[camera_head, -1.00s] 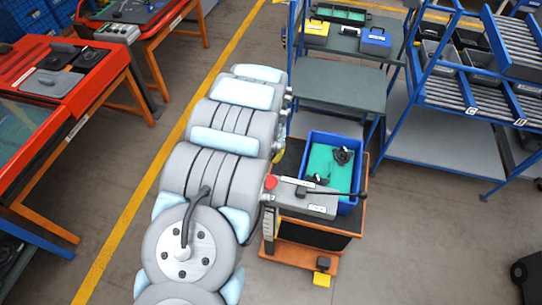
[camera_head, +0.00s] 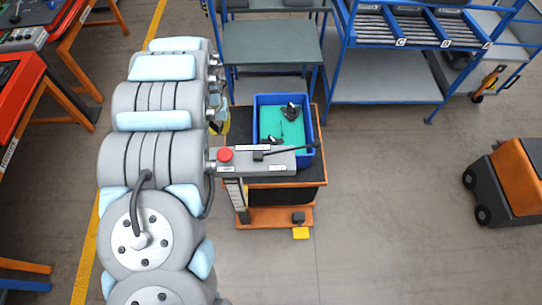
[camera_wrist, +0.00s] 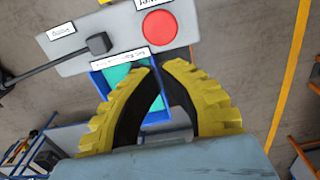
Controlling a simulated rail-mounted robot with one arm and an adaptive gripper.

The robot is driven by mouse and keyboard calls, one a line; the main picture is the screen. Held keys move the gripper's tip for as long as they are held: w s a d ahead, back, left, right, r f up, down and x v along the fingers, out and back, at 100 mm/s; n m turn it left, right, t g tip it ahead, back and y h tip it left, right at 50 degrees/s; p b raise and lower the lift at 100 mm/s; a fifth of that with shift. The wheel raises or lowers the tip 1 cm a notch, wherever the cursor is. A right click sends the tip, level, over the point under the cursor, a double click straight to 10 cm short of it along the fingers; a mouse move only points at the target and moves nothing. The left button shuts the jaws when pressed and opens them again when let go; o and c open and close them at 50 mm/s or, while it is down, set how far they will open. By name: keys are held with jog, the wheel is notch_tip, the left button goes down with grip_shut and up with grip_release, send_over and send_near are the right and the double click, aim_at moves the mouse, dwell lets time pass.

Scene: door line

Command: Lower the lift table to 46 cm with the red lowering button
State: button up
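The lift table (camera_head: 275,217) has an orange base and dark sides, with a blue bin (camera_head: 310,130) on top. A grey control box (camera_head: 278,160) sits at its near-left edge, with a red round button (camera_head: 225,155) that also shows large in the wrist view (camera_wrist: 159,28). A black lever lies across the box. My gripper (camera_head: 222,125) is mostly hidden by my arm in the head view. In the wrist view my gripper (camera_wrist: 164,63) has yellow fingers with a narrow gap between the tips, empty. The red button appears just beyond the tips; contact is not visible.
A vertical scale (camera_head: 237,194) stands beside the lift table; its reading is illegible. A yellow pedal (camera_head: 300,233) is at its foot. Blue racks (camera_head: 390,80) stand behind. An orange and black vehicle (camera_head: 505,185) is at right. Floor between is clear.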

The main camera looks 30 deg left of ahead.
aim_at(226, 152)
grip_shut()
jog(key=shift+s+a+f+m+g, duration=0.55)
jog(key=shift+a+f, duration=0.55)
jog(key=shift+f, duration=0.6)
notch_tip(226, 152, up, 5)
jog(key=d+n+t, duration=0.1)
jog(key=d, duration=0.1)
jog(key=shift+w+d+r, duration=0.2)
jog(key=shift+w+d, duration=0.1)
jog(key=shift+w, duration=0.15)
jog(key=shift+f, duration=0.15)
notch_tip(226, 152, down, 11)
jog(key=shift+d+f+p, duration=0.15)
jog(key=shift+p, duration=0.9)
jog(key=shift+f, duration=1.2)
